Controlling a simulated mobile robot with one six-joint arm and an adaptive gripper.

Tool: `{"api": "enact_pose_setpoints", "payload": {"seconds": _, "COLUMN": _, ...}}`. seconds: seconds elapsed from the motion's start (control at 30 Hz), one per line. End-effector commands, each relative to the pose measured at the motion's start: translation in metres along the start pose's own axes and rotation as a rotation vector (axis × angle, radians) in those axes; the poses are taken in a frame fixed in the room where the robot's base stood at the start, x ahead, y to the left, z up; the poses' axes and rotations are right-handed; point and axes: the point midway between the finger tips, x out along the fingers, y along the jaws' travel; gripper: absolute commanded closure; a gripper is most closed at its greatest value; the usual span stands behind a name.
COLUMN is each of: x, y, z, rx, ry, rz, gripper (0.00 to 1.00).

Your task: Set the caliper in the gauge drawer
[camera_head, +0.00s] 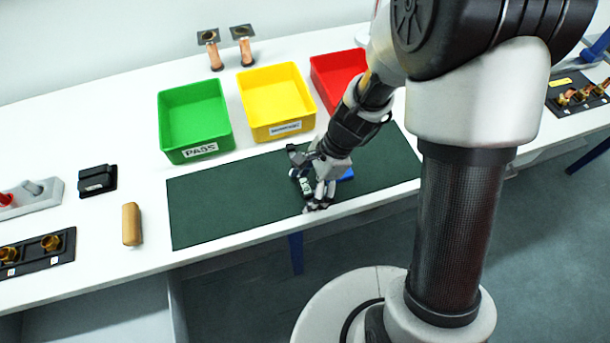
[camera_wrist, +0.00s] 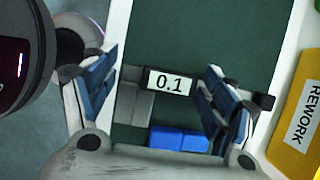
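The caliper, a dark body with a display reading 0.1, lies on the dark green mat (camera_head: 225,205). Its display (camera_wrist: 169,82) shows between my finger pads in the wrist view, with a grey part to the left and a dark end past the right finger. My gripper (camera_head: 312,186) is low over the mat near its front edge. In the wrist view my gripper (camera_wrist: 162,75) has its fingers spread wide, one on each side of the display. A blue block (camera_wrist: 180,140) sits beside the caliper. I cannot make out the gauge drawer with certainty.
Green (camera_head: 195,115), yellow (camera_head: 275,100) and red (camera_head: 338,75) bins stand behind the mat. A wooden handle (camera_head: 131,224) and a black block (camera_head: 97,180) lie to the left. The left part of the mat is clear. A pale surface (camera_head: 95,310) shows below the table.

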Motion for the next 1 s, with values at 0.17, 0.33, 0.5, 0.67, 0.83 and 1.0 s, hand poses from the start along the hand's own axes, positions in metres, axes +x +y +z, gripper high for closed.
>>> {"api": "enact_pose_setpoints", "payload": {"seconds": 0.17, "x": 0.0, "y": 0.001, "z": 0.0, "rx": 0.0, "ry": -0.001, "rz": 0.002, "gripper": 0.38}}
{"api": "enact_pose_setpoints", "payload": {"seconds": 0.33, "x": 0.001, "y": 0.002, "z": 0.0, "rx": 0.0, "ry": -0.001, "rz": 0.004, "gripper": 0.5}}
{"api": "enact_pose_setpoints", "payload": {"seconds": 0.5, "x": 0.002, "y": 0.002, "z": 0.0, "rx": 0.0, "ry": -0.001, "rz": 0.007, "gripper": 0.61}}
{"api": "enact_pose_setpoints", "payload": {"seconds": 0.67, "x": 0.002, "y": 0.003, "z": 0.0, "rx": 0.0, "ry": -0.001, "rz": 0.008, "gripper": 0.68}}
{"api": "enact_pose_setpoints", "payload": {"seconds": 0.83, "x": 0.002, "y": 0.003, "z": 0.0, "rx": 0.0, "ry": -0.001, "rz": 0.009, "gripper": 0.69}}
{"api": "enact_pose_setpoints", "payload": {"seconds": 1.0, "x": -0.01, "y": 0.003, "z": 0.005, "rx": -0.002, "ry": -0.002, "rz": 0.007, "gripper": 0.69}}
